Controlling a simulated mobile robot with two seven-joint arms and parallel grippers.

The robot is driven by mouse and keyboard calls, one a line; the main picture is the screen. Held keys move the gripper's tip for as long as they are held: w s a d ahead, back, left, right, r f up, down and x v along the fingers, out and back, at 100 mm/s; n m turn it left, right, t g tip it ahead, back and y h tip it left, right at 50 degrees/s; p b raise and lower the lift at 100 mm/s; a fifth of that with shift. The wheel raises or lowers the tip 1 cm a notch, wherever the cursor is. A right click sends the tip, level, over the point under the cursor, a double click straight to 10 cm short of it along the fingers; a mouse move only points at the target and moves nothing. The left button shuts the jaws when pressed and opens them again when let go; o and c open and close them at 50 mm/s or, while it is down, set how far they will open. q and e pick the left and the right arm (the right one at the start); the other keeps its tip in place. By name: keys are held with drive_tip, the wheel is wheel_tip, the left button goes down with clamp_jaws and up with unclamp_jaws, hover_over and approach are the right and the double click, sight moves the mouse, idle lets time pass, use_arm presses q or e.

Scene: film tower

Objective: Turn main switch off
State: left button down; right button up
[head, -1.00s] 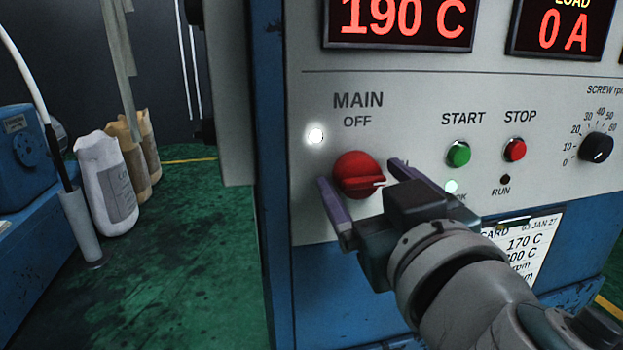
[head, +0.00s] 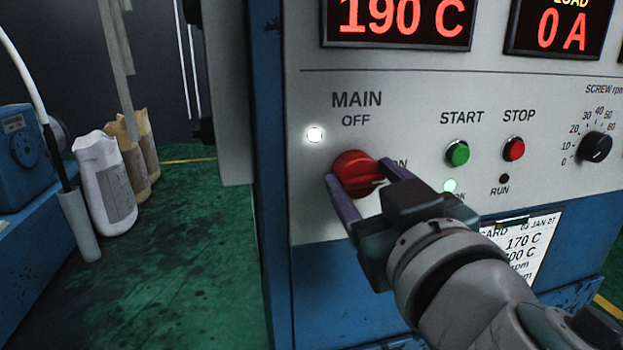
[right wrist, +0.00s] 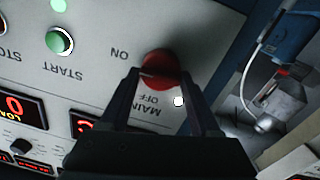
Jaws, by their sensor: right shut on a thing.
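The red main switch knob (head: 352,172) is on the grey panel under the MAIN and OFF labels. Its raised grip points right, toward the partly hidden ON label. My right gripper (head: 358,190) has its fingers on either side of the knob's grip, shut on it. In the right wrist view the knob (right wrist: 160,68) sits between the tips of my right gripper (right wrist: 163,75), with ON and OFF marks beside it. A white lamp (head: 315,134) glows left of the knob. My left gripper is not in view.
A green START button (head: 457,153), a red STOP button (head: 513,149) and a black speed knob (head: 595,146) are to the right. Displays (head: 400,20) are above. A paper card (head: 524,250) hangs below. Bags (head: 104,180) stand on the green floor at left.

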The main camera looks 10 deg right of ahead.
drive_tip(key=n, duration=0.3)
drive_tip(key=shift+a+f+n+b, duration=0.1)
drive_tip(key=shift+n+b, duration=0.2)
drive_tip(key=n, duration=0.4)
drive_tip(key=shift+n, duration=0.4)
drive_tip(key=n, duration=0.5)
drive_tip(key=shift+f+n, duration=0.15)
drive_tip(key=shift+n, duration=0.15)
drive_tip(key=n, duration=0.2)
drive_tip(key=shift+f+n+y, duration=0.1)
drive_tip(key=shift+n+y, duration=0.2)
drive_tip(key=shift+n, duration=0.6)
drive_tip(key=shift+f, duration=0.1)
drive_tip(key=o, duration=1.3)
drive_tip(key=shift+o, duration=0.2)
